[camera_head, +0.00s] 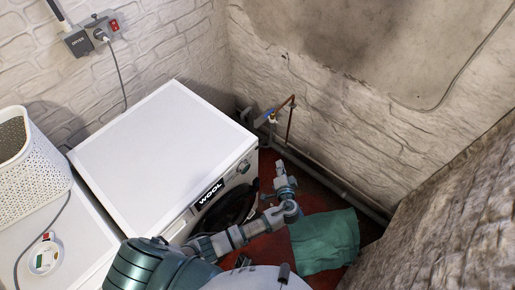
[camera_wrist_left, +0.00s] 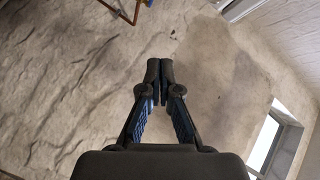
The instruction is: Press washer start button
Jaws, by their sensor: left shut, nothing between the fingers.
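The white washer (camera_head: 160,150) stands left of centre in the head view, with its top and a slanted view of its front showing. Its dark display (camera_head: 210,193) reads WOOL, and a round knob (camera_head: 243,168) sits near the right end of the panel. The dark round door is partly hidden by my left arm. I cannot make out a start button. My left gripper (camera_head: 280,166) is in front of the washer's right end, apart from the panel. In the left wrist view the gripper (camera_wrist_left: 159,70) is shut and empty, facing the wall. My right gripper is not in view.
A green cloth (camera_head: 325,240) lies on the red floor (camera_head: 315,190). Pipes with a blue valve (camera_head: 268,116) stand by the wall behind my gripper. A white basket (camera_head: 30,160) is at the left. Sockets with a cable (camera_head: 92,36) are on the wall.

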